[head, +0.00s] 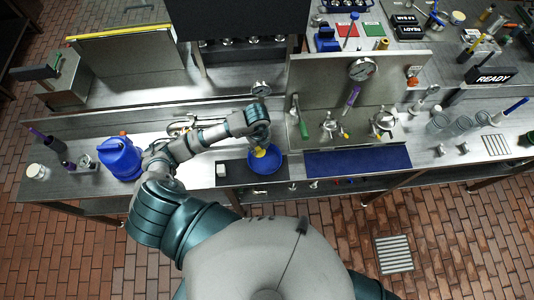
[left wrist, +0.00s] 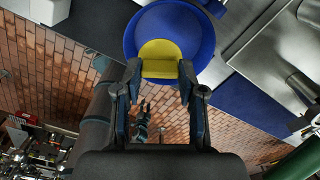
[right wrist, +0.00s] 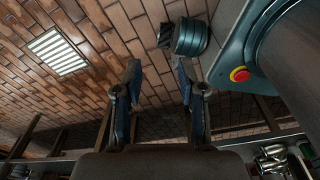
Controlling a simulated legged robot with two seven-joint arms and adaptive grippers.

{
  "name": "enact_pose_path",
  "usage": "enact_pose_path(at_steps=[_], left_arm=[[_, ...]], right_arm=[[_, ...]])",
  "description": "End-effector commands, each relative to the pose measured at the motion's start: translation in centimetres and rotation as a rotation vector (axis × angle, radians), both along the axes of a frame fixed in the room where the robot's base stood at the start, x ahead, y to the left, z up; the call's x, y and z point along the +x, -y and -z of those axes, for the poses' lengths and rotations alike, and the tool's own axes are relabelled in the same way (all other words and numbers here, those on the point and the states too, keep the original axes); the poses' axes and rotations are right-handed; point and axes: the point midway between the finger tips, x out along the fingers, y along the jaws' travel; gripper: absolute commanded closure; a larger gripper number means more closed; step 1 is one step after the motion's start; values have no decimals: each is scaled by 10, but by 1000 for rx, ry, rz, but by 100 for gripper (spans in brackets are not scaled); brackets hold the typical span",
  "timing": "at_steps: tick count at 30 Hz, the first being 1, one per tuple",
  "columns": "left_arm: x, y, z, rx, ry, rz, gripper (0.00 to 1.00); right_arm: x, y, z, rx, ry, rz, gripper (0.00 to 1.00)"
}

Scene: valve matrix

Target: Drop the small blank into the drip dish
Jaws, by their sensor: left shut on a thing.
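The small blank is a yellow piece (head: 259,153) with a rounded edge. It also shows in the left wrist view (left wrist: 160,52). My left gripper (head: 260,146) is shut on it, with one finger at each side of its near end (left wrist: 160,76). The drip dish is a round blue dish (head: 270,168) on the bench. In the left wrist view the dish (left wrist: 133,38) lies behind the blank. The blank is over the dish; the gap between them is hard to judge. My right gripper (right wrist: 157,72) is open and empty above the brick floor, outside the head view.
A dark mat (head: 230,171) lies under the dish, with a small white block (head: 221,169) on its left. A blue jug (head: 121,158) stands further left. A dark blue mat (head: 358,161) lies to the right, before a panel with a gauge (head: 361,69) and valves.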

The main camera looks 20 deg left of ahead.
Motion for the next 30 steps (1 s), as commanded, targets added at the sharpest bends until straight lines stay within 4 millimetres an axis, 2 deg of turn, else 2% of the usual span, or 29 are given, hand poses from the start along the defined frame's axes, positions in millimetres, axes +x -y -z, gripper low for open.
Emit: enact_pose_path(at_steps=[5, 12, 22, 23, 25, 26, 30], left_arm=[[2, 0, 26, 0, -4, 1, 79], [2, -3, 53, -3, -3, 2, 79], [2, -3, 54, -3, -1, 2, 79], [2, -3, 54, -3, -1, 2, 53], [2, -3, 54, -3, -1, 2, 36], [2, -3, 54, -2, -2, 2, 31], [2, -1, 54, -1, -2, 3, 31]], right_arm=[[-13, 3, 22, -4, -20, -1, 60], [-8, 8, 44, -10, -13, -2, 60], [0, 5, 44, -6, -1, -1, 60], [0, 4, 44, -4, -1, -1, 60], [-1, 0, 44, 1, -2, 1, 60], [-2, -2, 44, 3, -3, 2, 60], [-3, -6, 44, 8, -4, 2, 60]])
